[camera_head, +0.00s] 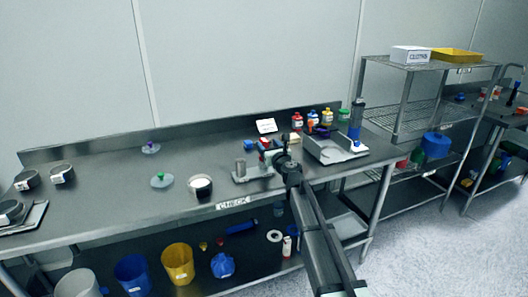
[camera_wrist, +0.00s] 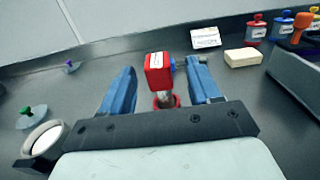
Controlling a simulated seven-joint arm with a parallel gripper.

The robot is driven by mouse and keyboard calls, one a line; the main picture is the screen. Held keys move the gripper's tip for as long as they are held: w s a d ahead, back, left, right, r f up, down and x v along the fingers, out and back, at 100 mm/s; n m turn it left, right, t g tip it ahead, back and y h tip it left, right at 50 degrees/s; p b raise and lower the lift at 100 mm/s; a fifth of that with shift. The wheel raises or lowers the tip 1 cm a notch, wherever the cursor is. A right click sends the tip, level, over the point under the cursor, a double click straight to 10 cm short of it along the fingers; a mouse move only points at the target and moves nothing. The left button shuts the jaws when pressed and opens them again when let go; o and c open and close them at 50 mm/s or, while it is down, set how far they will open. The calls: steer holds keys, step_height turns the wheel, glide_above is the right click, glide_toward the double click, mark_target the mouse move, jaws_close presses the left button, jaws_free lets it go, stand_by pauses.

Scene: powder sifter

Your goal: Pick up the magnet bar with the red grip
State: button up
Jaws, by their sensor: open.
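The red grip (camera_wrist: 158,72) of the magnet bar shows in the wrist view as a red block with a white label on top. A short pale metal part shows just below it, and a red ring-like piece (camera_wrist: 160,102) lies lower, partly hidden by my gripper's body. My gripper (camera_wrist: 161,76) is open, with one blue finger on each side of the red grip and gaps on both sides. In the head view, the red grip (camera_head: 265,144) shows small beside my gripper (camera_head: 279,160) on the steel table. Whether the fingers are at its height is hard to tell.
A metal stand (camera_head: 240,170) is left of my gripper. A dish of white powder (camera_head: 200,184) and two clear lids with knobs (camera_head: 161,180) lie further left. The table between lids and left-end pans is clear.

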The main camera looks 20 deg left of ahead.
steer(key=shift+f+x, duration=0.2)
steer(key=shift+x, duration=1.25)
steer(key=shift+f+x, duration=0.25)
steer(key=shift+x, duration=1.15)
steer(key=shift+s+a, duration=0.1)
jaws_close()
